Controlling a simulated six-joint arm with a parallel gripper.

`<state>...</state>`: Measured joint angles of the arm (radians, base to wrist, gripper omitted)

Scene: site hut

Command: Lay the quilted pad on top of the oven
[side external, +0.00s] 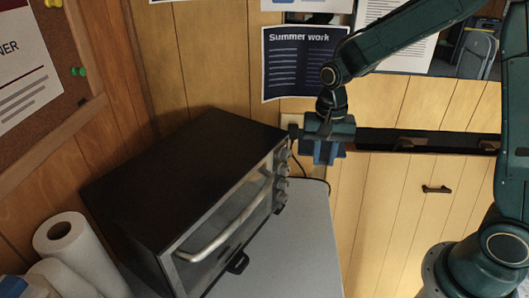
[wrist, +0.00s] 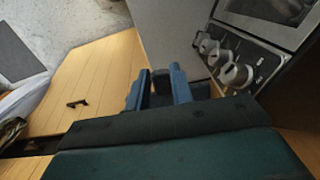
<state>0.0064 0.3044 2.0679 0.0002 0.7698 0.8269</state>
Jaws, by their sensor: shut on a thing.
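The oven (side external: 185,180) is a black toaster oven with a flat bare top, standing on a grey surface at the left of the side view. Its glass door, bar handle and knobs face right; the knobs also show in the wrist view, where the oven (wrist: 245,65) is at upper right. My gripper (side external: 327,155) is in the air just right of the oven's far end, beside the knobs. Its blue fingers show in the wrist view (wrist: 158,78), shut on a small dark-blue thing (wrist: 160,88), apparently the quilted pad. Most of it is hidden and no stitching can be made out.
Paper rolls (side external: 75,250) stand at lower left, close to the oven. The grey surface (side external: 290,250) in front of the oven is clear. A wood-panelled wall with posters is behind; a cork board (side external: 50,70) hangs at left.

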